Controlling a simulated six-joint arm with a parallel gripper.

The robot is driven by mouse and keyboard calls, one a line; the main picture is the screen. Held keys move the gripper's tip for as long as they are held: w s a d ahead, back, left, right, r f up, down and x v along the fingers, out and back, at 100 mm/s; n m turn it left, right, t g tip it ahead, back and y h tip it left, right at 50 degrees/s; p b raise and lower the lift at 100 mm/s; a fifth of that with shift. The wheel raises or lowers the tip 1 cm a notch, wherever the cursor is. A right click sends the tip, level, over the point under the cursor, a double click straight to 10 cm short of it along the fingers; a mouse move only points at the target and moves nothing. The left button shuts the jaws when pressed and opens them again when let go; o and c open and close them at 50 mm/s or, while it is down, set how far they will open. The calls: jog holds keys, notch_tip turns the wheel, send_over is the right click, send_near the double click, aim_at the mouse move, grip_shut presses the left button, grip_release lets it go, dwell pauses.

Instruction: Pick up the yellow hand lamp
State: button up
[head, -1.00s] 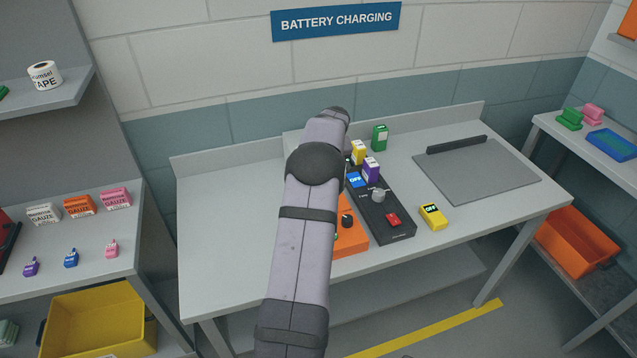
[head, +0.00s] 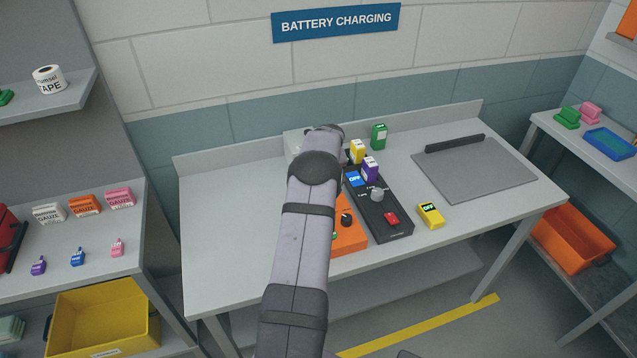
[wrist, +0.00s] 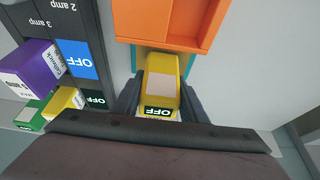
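A yellow device (wrist: 163,84) with a pale panel and a dark OFF label sits between the two fingers of my gripper (wrist: 161,92) in the wrist view. The fingers stand close along its sides; whether they press on it cannot be told. Its far end is beside an orange unit (wrist: 178,22). In the head view my arm hides my gripper and this device. Another yellow device (head: 430,214) with a dark OFF label lies on the bench right of the black charger. I cannot tell for certain which one is the hand lamp.
A green battery (head: 379,136) stands behind. The bench (head: 225,225) is clear at left; a grey mat (head: 475,170) lies at right.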

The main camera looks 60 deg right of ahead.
jog(key=c, duration=0.4)
jog(key=shift+o, duration=0.2)
